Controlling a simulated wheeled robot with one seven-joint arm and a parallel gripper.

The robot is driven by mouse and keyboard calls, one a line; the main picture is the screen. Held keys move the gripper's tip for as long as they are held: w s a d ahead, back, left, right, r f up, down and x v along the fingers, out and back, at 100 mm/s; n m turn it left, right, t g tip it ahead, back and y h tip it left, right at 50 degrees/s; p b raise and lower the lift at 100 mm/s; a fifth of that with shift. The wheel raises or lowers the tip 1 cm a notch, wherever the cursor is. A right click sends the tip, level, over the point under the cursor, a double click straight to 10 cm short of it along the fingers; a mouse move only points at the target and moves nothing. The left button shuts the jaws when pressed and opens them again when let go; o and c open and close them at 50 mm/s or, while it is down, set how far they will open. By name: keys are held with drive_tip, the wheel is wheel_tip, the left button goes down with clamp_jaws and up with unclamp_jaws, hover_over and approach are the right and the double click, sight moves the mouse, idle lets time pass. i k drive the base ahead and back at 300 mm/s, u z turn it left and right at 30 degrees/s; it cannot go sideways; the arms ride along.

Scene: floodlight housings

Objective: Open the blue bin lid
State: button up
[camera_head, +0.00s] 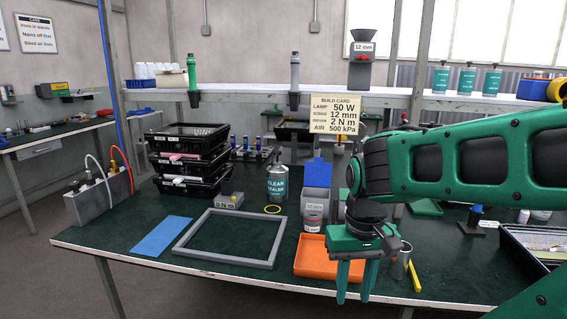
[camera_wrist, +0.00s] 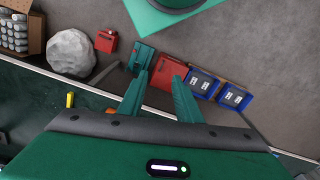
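In the wrist view the open fingers (camera_wrist: 159,76) extend past the bench edge over the floor. The bin and lid are not visible there.
An orange tray (camera_head: 317,262) lies left of my gripper, and a grey frame (camera_head: 227,264) lies farther left. An overhead shelf (camera_head: 240,95) spans the back.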

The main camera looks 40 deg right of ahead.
sight(317, 172)
drive_tip(key=u, duration=0.05)
drive_tip(key=k, duration=1.05)
drive_tip(key=z, duration=0.5)
drive_tip(key=i, duration=1)
drive_tip(key=u, duration=0.05)
